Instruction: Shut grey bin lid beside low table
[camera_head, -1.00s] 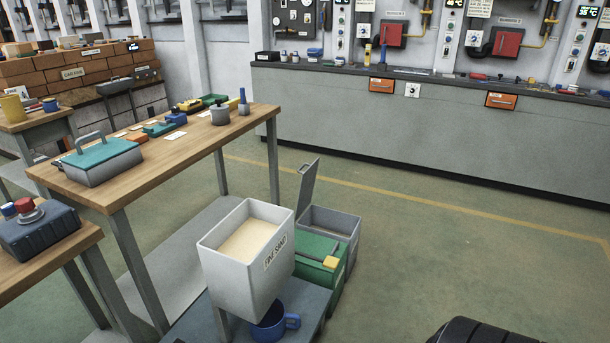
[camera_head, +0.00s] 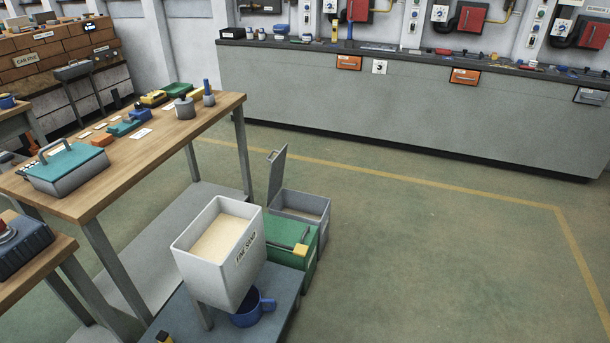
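A grey bin (camera_head: 318,207) stands on the floor behind a green box, to the right of the wooden workbench. Its grey lid (camera_head: 276,174) stands up nearly vertical at the bin's left side, so the bin is open at the top. The low table (camera_head: 280,290) with a blue-grey top is in front of the green box. Neither of my grippers is in view.
On the low table are a white FINE SAND hopper (camera_head: 218,255) and a blue mug (camera_head: 250,308). The green box (camera_head: 292,243) with a yellow latch stands between table and bin. The wooden workbench (camera_head: 75,203) is at left. The floor at right (camera_head: 440,250) is clear.

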